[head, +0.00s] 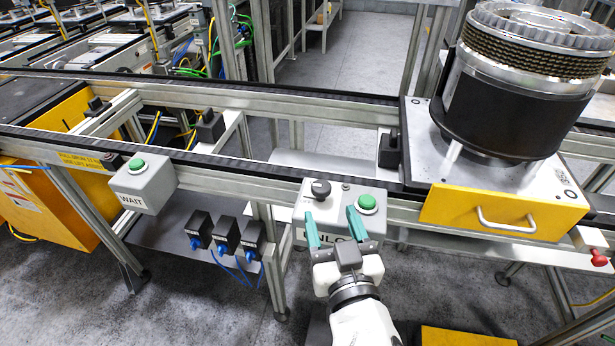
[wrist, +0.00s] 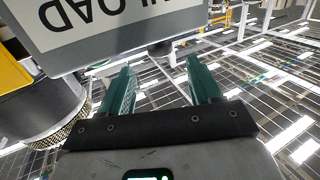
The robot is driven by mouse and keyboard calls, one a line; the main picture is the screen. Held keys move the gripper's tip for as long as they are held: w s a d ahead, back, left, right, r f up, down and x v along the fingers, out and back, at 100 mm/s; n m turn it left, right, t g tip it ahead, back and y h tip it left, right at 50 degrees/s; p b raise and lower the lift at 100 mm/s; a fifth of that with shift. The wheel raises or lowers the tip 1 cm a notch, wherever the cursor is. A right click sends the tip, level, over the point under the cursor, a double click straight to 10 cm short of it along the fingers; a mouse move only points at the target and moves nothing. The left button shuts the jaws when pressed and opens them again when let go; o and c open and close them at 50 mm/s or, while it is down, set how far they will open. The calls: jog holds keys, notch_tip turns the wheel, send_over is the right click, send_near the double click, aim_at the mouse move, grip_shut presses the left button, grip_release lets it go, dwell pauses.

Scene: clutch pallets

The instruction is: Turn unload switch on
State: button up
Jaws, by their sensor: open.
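The unload box (head: 303,203) is a light grey control box on the conveyor's front rail, with its lettering partly hidden by my gripper in the head view. A black knob switch (head: 320,188) is on its top left, and a green button (head: 367,203) is on its top right. My gripper (head: 331,214) is open and empty, its teal fingers pointing at the box. In the wrist view the box (wrist: 130,38) shows upside down, and the dark knob (wrist: 160,48) appears between and beyond the fingertips (wrist: 160,68). I cannot tell whether they touch it.
A WAIT box (head: 145,185) with a green button is at the left. A large clutch stack (head: 520,90) stands on a pallet at the right, above a yellow drawer front with a handle (head: 490,212). Three small black boxes (head: 226,236) sit below the rail.

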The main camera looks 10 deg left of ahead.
aim_at(319, 181)
jog(key=p+x, duration=0.1)
jog(key=x, duration=0.9)
jog(key=shift+w, duration=0.1)
jog(key=c, duration=1)
